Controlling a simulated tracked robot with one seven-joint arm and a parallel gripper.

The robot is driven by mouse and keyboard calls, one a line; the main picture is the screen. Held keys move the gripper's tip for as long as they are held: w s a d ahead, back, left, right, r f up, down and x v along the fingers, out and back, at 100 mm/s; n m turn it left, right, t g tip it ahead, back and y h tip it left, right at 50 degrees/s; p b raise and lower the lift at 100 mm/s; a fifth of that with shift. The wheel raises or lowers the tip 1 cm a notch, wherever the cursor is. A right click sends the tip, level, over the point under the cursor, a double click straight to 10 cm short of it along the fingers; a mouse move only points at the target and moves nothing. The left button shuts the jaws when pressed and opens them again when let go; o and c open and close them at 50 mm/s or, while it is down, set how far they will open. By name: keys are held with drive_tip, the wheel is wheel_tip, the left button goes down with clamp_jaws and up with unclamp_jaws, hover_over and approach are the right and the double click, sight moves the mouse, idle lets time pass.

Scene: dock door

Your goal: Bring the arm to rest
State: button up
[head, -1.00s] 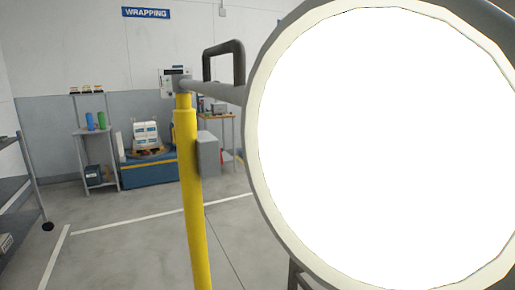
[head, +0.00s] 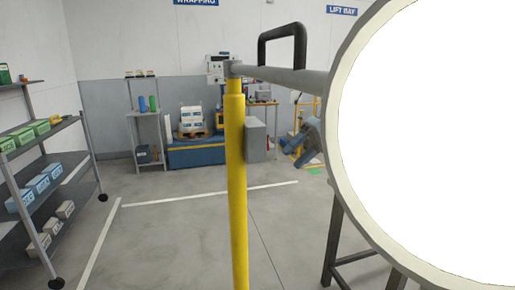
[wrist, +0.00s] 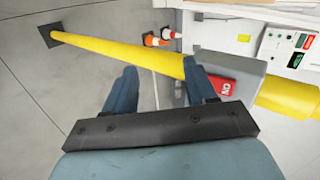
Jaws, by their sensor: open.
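My gripper (wrist: 160,80) shows in the wrist view with its two blue fingers apart and nothing between them. Blue parts of my arm end also show in the head view, right of the yellow post and partly hidden by the large white disc. The yellow post (head: 236,190) stands upright in the head view, with a grey box (head: 257,139) on its side. In the wrist view the post (wrist: 110,52) runs behind the fingers, and the grey box lies beyond the right finger. I cannot tell the exact gap to them.
A grey bar with a black handle (head: 262,46) runs from the post to the large white disc (head: 430,140), which blocks the right side. A shelf rack (head: 75,160) with bins stands left. Cones (wrist: 155,40) and a button panel (wrist: 288,50) show in the wrist view.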

drive_tip(key=s+d+m+t+h, duration=0.2)
drive_tip(key=s+d+t+h, duration=0.2)
drive_tip(key=s, duration=0.9)
drive_tip(key=s+d+r+m+t+h, duration=0.1)
drive_tip(key=s+d+t+h, duration=0.4)
drive_tip(key=s, duration=0.8)
drive_tip(key=shift+d+r+m+h, duration=0.3)
drive_tip(key=shift+d+m, duration=0.5)
drive_tip(key=shift+d, duration=0.75)
drive_tip(key=shift+c, duration=0.3)
